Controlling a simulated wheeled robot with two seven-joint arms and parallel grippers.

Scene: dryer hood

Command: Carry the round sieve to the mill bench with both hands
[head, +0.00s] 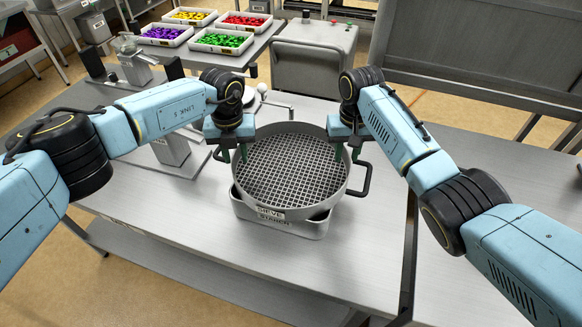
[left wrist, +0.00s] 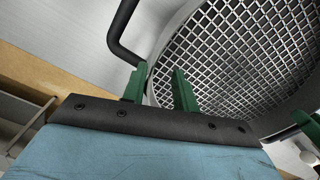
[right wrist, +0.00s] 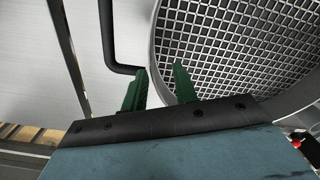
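The round sieve (head: 292,170) is a grey metal ring with a mesh floor and a dark handle on each side. It sits level on a low grey base (head: 300,228) on the metal bench. My left gripper (head: 234,153) is at the sieve's left rim and my right gripper (head: 347,152) at its right rim. In the left wrist view, the green fingers (left wrist: 160,88) are apart, one outside the rim and one over the mesh. The right wrist view shows the right fingers (right wrist: 160,88) likewise apart around the rim, beside the handle. I cannot tell which surface is the mill bench.
Trays of purple, yellow, red and green pieces (head: 222,40) stand on a table behind. Grey apparatus with a post (head: 170,148) stands left of the sieve. A grey cabinet (head: 312,62) is behind. The bench's front left (head: 150,200) is clear.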

